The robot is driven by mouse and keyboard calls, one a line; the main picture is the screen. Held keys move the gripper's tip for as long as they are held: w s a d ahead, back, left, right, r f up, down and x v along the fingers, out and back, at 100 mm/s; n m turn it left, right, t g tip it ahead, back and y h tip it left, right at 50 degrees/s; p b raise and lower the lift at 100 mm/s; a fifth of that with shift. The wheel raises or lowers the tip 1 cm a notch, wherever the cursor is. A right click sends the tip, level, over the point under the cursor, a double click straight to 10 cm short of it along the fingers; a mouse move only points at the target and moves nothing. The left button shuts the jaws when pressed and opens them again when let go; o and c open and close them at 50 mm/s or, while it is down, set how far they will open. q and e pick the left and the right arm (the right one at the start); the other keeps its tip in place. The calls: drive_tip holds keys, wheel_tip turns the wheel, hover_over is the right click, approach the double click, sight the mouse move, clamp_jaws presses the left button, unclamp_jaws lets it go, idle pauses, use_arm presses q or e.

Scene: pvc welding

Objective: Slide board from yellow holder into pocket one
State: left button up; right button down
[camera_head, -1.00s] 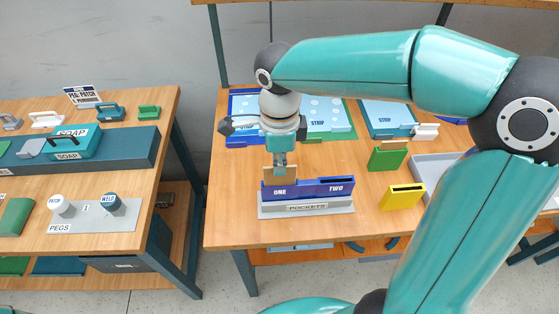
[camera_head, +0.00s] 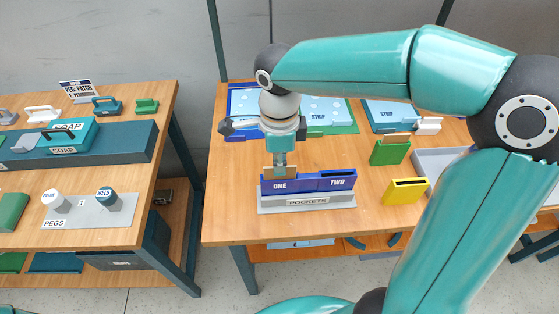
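The board (camera_head: 290,171) is a small tan piece standing upright in pocket one, the left slot of the blue pockets block (camera_head: 308,183) marked ONE and TWO. Only its upper part shows above the block's front. My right gripper (camera_head: 280,169) points down at the board's top, its fingers appearing closed on it. The yellow holder (camera_head: 405,192) stands right of the block with an empty dark slot. My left gripper is not in view.
A green holder (camera_head: 390,151) with a tan board in it stands behind the yellow one. Blue trays (camera_head: 243,101) marked STRIP lie at the back. A grey tray (camera_head: 435,160) is at the right. The left table (camera_head: 120,236) holds pegs and soap fixtures.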

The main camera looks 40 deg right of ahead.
drive_tip(key=shift+f, duration=0.4)
drive_tip(key=c, duration=1.2)
unclamp_jaws()
drive_tip(key=shift+c, duration=0.2)
drive_tip(key=shift+r, duration=0.15)
wheel_tip(320, 180, up, 12)
